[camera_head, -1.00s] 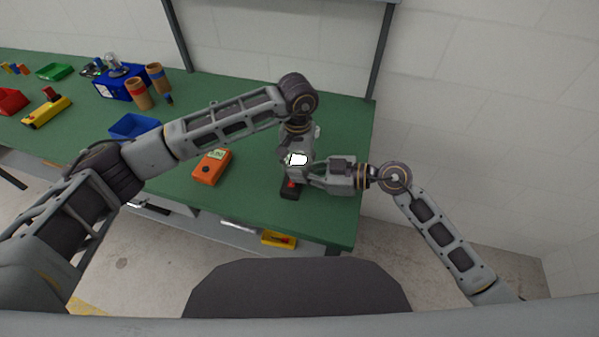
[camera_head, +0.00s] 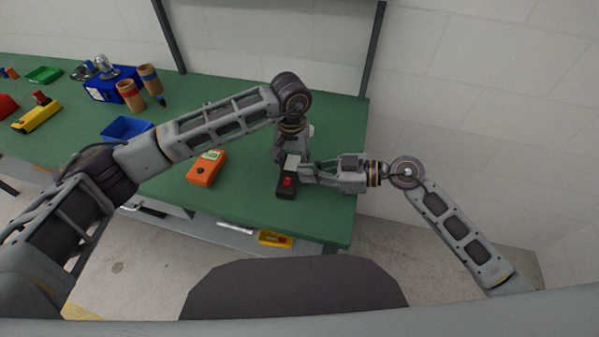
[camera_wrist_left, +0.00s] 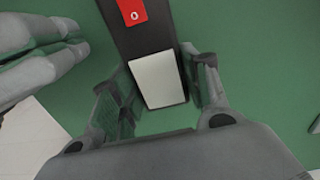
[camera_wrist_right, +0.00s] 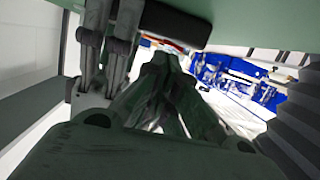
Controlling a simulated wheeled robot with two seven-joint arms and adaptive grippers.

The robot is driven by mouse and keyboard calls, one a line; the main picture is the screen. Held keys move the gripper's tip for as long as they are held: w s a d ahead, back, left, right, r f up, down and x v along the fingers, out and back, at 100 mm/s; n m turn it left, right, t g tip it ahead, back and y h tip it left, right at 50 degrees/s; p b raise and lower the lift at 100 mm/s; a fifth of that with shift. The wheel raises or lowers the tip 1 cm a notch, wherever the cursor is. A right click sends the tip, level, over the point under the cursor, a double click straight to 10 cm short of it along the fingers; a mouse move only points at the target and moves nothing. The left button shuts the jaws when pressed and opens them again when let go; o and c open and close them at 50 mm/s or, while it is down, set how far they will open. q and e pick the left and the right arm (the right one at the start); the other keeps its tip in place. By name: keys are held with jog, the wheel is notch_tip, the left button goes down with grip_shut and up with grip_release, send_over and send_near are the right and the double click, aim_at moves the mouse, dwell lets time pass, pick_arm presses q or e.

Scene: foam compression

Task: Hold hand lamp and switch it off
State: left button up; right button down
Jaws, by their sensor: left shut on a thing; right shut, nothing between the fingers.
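The hand lamp (camera_head: 287,190) is a black body with a red switch and a pale panel, near the right end of the green table. In the left wrist view its panel (camera_wrist_left: 156,79) is dull grey-white and unlit, and its red switch (camera_wrist_left: 131,11) carries a small white mark. My left gripper (camera_wrist_left: 153,88) is shut on the lamp, one finger along each side. My right gripper (camera_head: 304,173) is shut and empty, close to the right of the lamp. I cannot tell whether it touches it. Its closed fingers show in the right wrist view (camera_wrist_right: 160,62).
An orange device (camera_head: 203,170) with a small display lies left of the lamp. A blue bin (camera_head: 126,128), brown cylinders (camera_head: 131,95) and a yellow box (camera_head: 36,115) with a red button stand farther left. The green table (camera_head: 325,215) is clear at its right front corner.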

jog(key=shift+v, duration=3.15)
jog(key=shift+w, duration=0.15)
pick_arm(q)
jog(key=o, duration=1.2)
jog(key=shift+o, duration=0.2)
jog(key=shift+r, duration=0.1)
notch_tip(320, 180, up, 12)
jog(key=shift+d, duration=0.1)
